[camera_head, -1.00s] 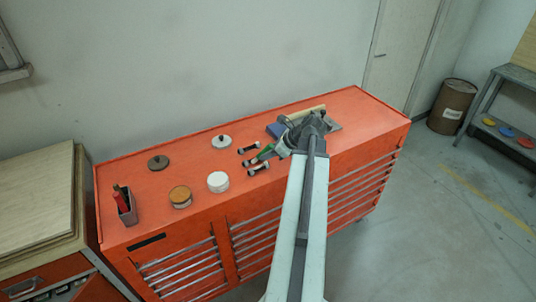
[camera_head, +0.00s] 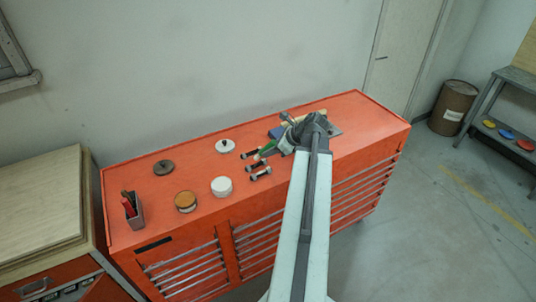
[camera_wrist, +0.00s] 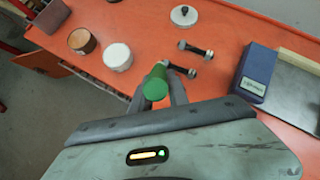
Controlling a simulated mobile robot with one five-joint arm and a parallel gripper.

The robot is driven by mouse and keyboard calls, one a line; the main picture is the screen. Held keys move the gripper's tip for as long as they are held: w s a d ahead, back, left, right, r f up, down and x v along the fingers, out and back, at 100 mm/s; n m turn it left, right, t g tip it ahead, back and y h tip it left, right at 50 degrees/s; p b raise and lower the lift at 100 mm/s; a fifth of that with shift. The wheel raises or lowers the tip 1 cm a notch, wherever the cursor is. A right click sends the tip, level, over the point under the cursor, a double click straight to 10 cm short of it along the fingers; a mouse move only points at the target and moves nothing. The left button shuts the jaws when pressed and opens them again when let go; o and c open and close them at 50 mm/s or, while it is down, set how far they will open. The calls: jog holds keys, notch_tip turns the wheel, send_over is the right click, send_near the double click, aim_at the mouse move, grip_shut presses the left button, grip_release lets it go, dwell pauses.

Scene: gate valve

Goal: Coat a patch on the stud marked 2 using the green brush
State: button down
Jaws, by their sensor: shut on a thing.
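My gripper (camera_wrist: 164,95) is shut on the green brush (camera_wrist: 156,82), which I see almost end-on by its handle in the wrist view. The brush also shows in the head view (camera_head: 269,147), just above the studs. Two dark studs with pale metal ends lie on the orange cabinet top in the wrist view, an upper stud (camera_wrist: 197,50) and a lower stud (camera_wrist: 181,68). In the head view, a far stud (camera_head: 250,153) and a near stud (camera_head: 260,173) show. No number is readable on them. The brush tip is hidden, so I cannot tell whether it touches a stud.
An open jar with orange-brown contents (camera_head: 186,201) and a white jar (camera_head: 222,187) stand left of the studs. A white lid (camera_head: 225,146) and a dark lid (camera_head: 164,167) lie behind. A holder (camera_head: 134,214) with a red handle is far left. A blue block (camera_wrist: 257,70) lies right.

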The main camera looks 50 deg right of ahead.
jog(key=shift+a, duration=0.1)
dwell(0.3)
jog(key=shift+w+a+f+b, duration=0.15)
jog(key=shift+a, duration=0.3)
jog(key=shift+w+a+f+b, duration=0.1)
jog(key=shift+a+f+b, duration=0.05)
jog(key=shift+a, duration=0.3)
